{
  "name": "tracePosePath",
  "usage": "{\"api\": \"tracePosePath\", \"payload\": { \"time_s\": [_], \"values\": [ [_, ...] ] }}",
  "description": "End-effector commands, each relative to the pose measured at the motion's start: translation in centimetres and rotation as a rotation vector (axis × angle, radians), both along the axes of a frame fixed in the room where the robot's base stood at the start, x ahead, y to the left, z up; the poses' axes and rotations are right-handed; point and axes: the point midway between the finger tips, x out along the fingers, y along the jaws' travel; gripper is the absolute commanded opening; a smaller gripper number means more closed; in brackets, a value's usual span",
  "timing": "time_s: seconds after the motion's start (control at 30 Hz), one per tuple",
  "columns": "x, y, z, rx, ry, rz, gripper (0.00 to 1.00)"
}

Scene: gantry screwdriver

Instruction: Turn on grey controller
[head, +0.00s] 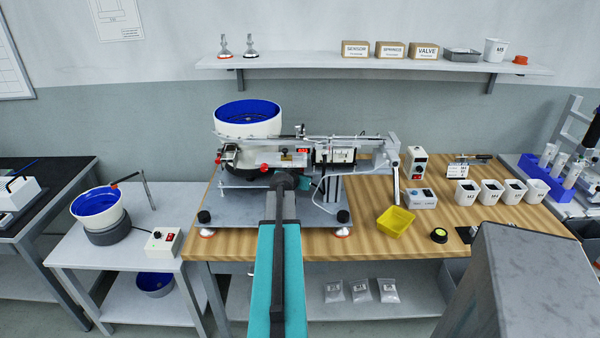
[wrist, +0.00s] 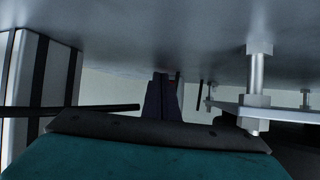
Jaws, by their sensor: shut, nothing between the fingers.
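I cannot tell for certain which one is the grey controller, nor whether either is on. My gripper (wrist: 163,90) is shut and empty in the wrist view, beneath a grey plate with bolts. In the head view my arm reaches to the front of the machine, well left of both boxes, and the fingertips are hidden there. No controller shows clearly in the wrist view.
The feeder machine with a blue-lined bowl (head: 248,118) fills the bench's left half. A yellow bin (head: 396,222) and a black-and-yellow round item (head: 439,235) lie before the boxes. White cups (head: 490,191) stand to the right. Another small switch box (head: 163,242) is on the left table.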

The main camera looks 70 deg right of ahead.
Motion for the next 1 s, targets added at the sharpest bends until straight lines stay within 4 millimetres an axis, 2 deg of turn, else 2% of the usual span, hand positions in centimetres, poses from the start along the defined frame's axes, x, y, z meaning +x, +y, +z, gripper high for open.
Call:
{"api": "tracePosePath", "payload": {
  "time_s": [0.5,1.0],
  "values": [
    [-1.6,3.0,-0.1,0.0,0.001,0.0,0.0],
    [-1.7,3.1,0.0,0.0,0.001,0.0,0.0]
  ]
}}
